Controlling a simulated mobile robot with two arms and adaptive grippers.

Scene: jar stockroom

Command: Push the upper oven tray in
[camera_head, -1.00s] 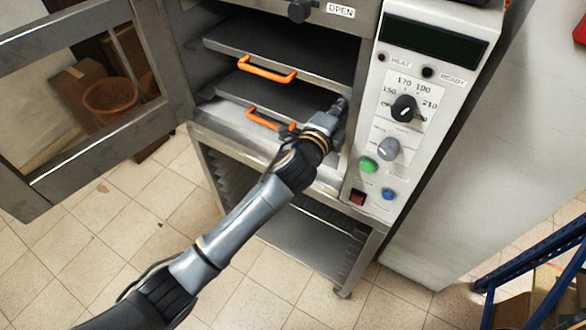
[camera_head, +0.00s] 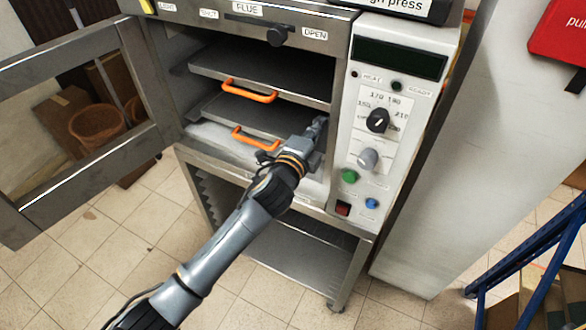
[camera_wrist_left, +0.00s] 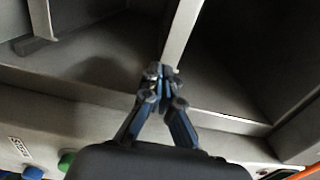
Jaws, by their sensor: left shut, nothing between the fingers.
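The upper oven tray (camera_head: 292,82) is a dark flat tray in the open oven, with an orange handle (camera_head: 249,91) at its front edge. The lower tray (camera_head: 262,116) sits below it, with its own orange handle (camera_head: 255,138). My left gripper (camera_head: 319,122) is shut and empty at the right side of the oven opening, below the upper tray's level. In the left wrist view its closed fingertips (camera_wrist_left: 160,72) show before a pale edge and dark oven interior. Whether they touch anything cannot be told. My right gripper is not in view.
The oven door (camera_head: 80,120) stands open to the left. The control panel (camera_head: 385,125) with knobs and buttons is right of the opening. A stand with a lower shelf (camera_head: 300,245) supports the oven. A blue rack (camera_head: 530,255) stands at the right.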

